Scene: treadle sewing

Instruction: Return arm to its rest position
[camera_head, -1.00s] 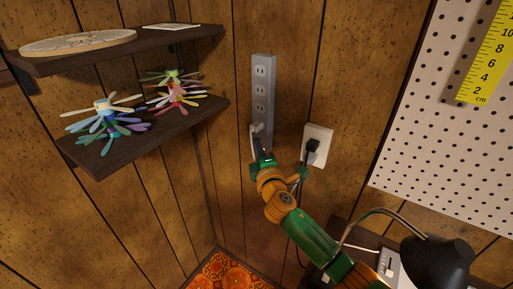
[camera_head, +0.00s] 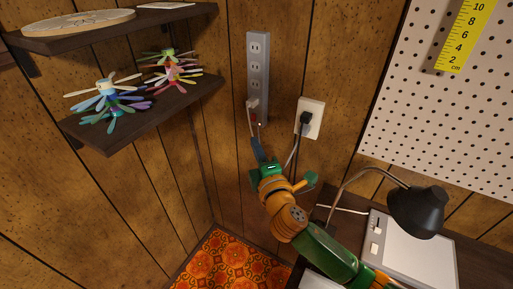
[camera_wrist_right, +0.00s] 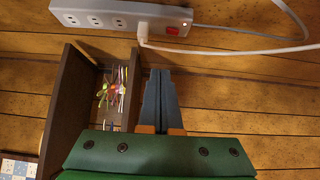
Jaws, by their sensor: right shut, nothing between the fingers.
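My right arm comes in from the lower right in the head view. Its gripper (camera_head: 257,150) is shut and empty, a little below the grey power strip (camera_head: 258,62) on the wall and apart from it. In the right wrist view the blue fingers (camera_wrist_right: 160,85) lie together with nothing between them. The strip (camera_wrist_right: 100,14) crosses the top of that view, with a white plug (camera_wrist_right: 143,32) in it and a red switch (camera_wrist_right: 173,31) near its end. My left gripper is not in view.
A black plug sits in the wall outlet (camera_head: 310,118) close to the right arm. A desk lamp (camera_head: 418,210) and a white device (camera_head: 410,255) are at lower right. Shelves (camera_head: 150,118) with colourful figures are at left. An orange patterned rug (camera_head: 235,265) lies below.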

